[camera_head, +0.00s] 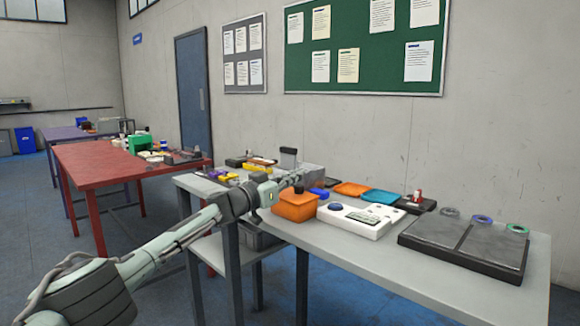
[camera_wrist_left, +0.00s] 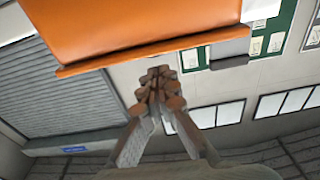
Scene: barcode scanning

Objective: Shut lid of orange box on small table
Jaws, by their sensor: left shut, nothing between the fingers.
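The orange box (camera_head: 295,208) stands near the left front edge of the grey table. My left arm comes in from the left, and my left gripper (camera_head: 297,184) is at the box's top, partly overlapping its back edge in the head view. In the left wrist view a large orange panel of the box (camera_wrist_left: 130,30) fills the upper left, with a thin rim along its lower edge. The closed, empty fingertips (camera_wrist_left: 160,85) are just under that rim; I cannot tell whether they touch it. How far the lid is open cannot be made out. My right gripper is out of view.
A white device with a blue button (camera_head: 352,219) sits right beside the box. Orange (camera_head: 351,189) and blue (camera_head: 381,196) trays lie behind it. A dark two-panel mat (camera_head: 465,240) covers the table's right side. A red table (camera_head: 105,170) stands at left.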

